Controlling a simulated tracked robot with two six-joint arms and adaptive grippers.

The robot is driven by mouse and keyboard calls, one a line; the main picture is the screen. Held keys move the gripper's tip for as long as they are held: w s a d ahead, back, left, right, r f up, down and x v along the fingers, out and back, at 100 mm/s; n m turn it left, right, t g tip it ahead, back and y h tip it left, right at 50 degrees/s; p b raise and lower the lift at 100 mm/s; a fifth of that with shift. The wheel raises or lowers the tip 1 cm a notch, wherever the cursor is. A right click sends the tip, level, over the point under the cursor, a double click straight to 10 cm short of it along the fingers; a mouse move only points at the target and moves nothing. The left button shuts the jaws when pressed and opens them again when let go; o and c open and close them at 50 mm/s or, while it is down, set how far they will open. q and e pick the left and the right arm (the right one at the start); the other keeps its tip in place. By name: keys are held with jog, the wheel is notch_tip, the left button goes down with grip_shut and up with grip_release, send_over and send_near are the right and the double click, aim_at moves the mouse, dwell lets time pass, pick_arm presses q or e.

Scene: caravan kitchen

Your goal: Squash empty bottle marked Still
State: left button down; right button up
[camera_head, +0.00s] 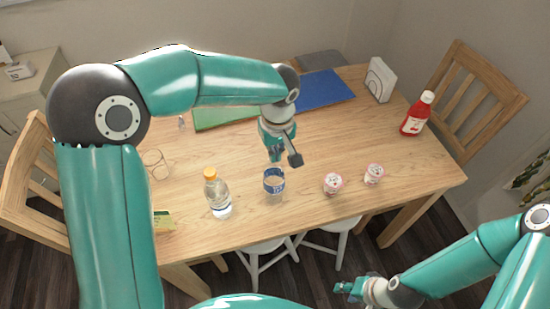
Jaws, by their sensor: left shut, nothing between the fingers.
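A short, clear container with a blue and white label (274,182) stands on the wooden table (310,165); it looks low, like a flattened bottle, and its label is too small to read. A taller clear bottle with an orange cap (217,197) stands upright to its left. My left gripper (283,158) is shut and empty, pointing down just above and behind the short container; I cannot tell whether they touch. My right gripper (350,288) is low in front of the table, away from the objects; its fingers are too small to judge.
Two small white and red tubs (333,183) (374,173) stand to the right. A red sauce bottle (417,114) and white holder (380,80) are farther back right. A glass (155,165) stands left. Green (225,116) and blue (322,90) boards lie at the back. Chairs surround the table.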

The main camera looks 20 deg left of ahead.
pick_arm(q)
notch_tip(320, 180, down, 8)
jog(key=b, duration=0.7)
jog(key=shift+s+f, duration=0.15)
jog(key=shift+f, duration=0.1)
jog(key=shift+r, duration=0.1)
jog(key=shift+s+d+r+b, duration=0.25)
jog(key=shift+s+d+r, duration=0.1)
jog(key=shift+s+d, duration=0.2)
jog(key=shift+s+d+r+b, duration=0.3)
jog(key=shift+s+d, duration=0.1)
jog(key=shift+s, duration=0.1)
send_near(275, 169)
jog(key=shift+s+d+r, duration=0.3)
jog(key=shift+s+d, duration=0.5)
jog(key=shift+d, duration=0.1)
